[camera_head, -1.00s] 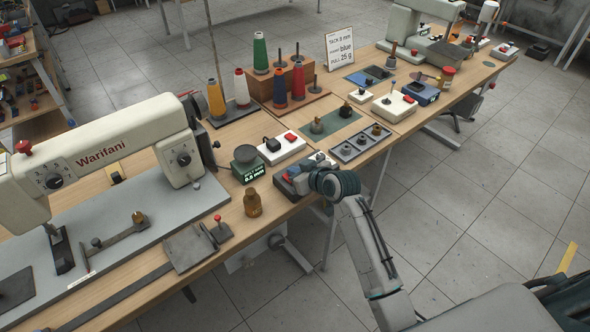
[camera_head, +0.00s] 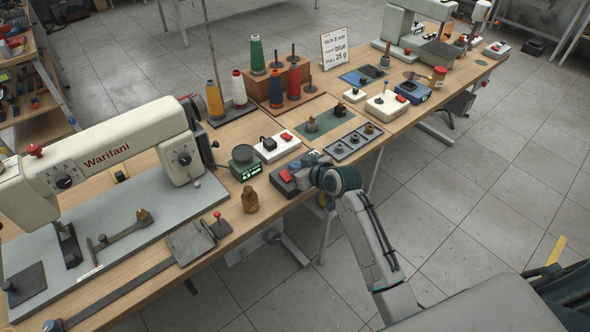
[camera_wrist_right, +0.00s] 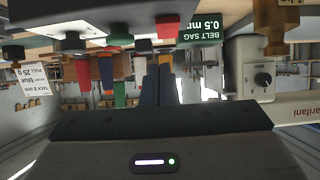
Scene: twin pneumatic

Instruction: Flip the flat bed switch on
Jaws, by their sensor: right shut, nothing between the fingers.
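A dark grey switch box with a red rocker (camera_head: 286,176) sits at the table's front edge, right of the brass weight. I cannot read a label on it or tell its on or off position. My right gripper (camera_head: 301,166) is over the right part of this box, its fingers shut and empty; contact cannot be told. The two closed fingers also show in the right wrist view (camera_wrist_right: 158,86). The flat-bed sewing machine marked Warifani (camera_head: 108,158) stands at left on its grey bed. A white box with a black and a red part (camera_head: 277,147) lies just behind. My left gripper is out of view.
A belt sag gauge (camera_head: 245,165) and a brass weight (camera_head: 250,200) stand left of the switch box. A grey tray with several knobs (camera_head: 353,144) lies to its right. Thread cones and a sign (camera_head: 337,49) stand behind. The floor in front is clear.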

